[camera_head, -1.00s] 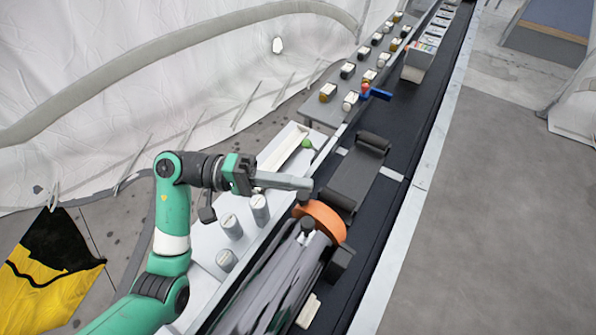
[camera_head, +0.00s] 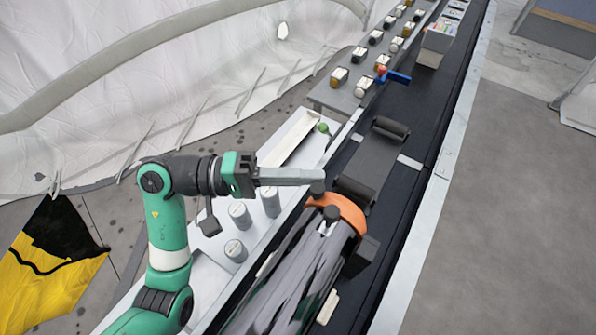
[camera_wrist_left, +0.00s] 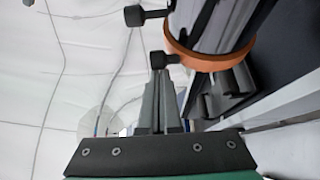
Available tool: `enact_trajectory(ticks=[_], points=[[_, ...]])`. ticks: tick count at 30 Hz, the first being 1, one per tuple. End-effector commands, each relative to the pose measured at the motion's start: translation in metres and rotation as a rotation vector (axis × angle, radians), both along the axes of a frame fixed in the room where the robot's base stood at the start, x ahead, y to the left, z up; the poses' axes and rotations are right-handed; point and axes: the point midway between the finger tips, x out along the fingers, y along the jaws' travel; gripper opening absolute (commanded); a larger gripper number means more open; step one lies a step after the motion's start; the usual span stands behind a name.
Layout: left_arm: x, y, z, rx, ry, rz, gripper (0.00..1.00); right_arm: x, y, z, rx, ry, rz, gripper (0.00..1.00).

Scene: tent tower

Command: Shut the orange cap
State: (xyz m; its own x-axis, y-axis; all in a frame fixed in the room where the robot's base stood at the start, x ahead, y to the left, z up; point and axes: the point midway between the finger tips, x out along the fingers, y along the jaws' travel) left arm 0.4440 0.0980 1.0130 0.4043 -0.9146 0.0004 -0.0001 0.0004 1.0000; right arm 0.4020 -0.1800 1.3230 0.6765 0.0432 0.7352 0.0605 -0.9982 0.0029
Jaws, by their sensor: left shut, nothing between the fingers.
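The orange cap (camera_head: 348,211) sits at the far end of a glossy grey cylinder (camera_head: 292,282) lying along the dark track. It shows as an orange band around that end; I cannot tell whether it is fully shut. In the left wrist view the fingertips (camera_wrist_left: 159,80) are just below a knob (camera_wrist_left: 158,60) joined to the orange cap (camera_wrist_left: 212,61); contact is unclear. My right gripper is out of view.
A dark roller cradle (camera_head: 374,165) lies on the track beyond the cap. White canisters (camera_head: 240,213) stand on the pale bench to the left. A green ball (camera_head: 323,128), a blue handle (camera_head: 398,76) and several jars are farther back. The grey floor (camera_head: 500,200) at right is clear.

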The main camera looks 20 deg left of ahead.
Motion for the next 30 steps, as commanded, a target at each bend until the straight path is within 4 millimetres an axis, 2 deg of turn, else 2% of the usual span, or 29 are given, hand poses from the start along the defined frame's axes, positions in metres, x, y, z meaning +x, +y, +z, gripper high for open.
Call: enact_trajectory(ticks=[5, 8, 16, 21, 25, 30], points=[[-0.001, 0.003, 0.0, 0.0, 0.001, 0.001, 0.0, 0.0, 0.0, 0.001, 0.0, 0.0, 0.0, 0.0], [-0.005, 0.014, 0.001, -0.001, 0.001, 0.004, 0.0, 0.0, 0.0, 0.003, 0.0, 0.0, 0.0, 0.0], [-0.03, 0.071, 0.001, 0.0, 0.001, 0.006, 0.0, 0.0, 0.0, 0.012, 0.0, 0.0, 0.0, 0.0], [-0.042, 0.098, 0.001, 0.0, 0.0, 0.003, 0.0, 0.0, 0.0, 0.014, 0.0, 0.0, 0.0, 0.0], [-0.047, 0.106, 0.0, 0.0, 0.0, 0.002, 0.0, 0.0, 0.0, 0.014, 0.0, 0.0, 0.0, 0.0], [-0.047, 0.106, 0.0, 0.0, 0.0, 0.0, 0.0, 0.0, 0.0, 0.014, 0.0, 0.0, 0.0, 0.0]])
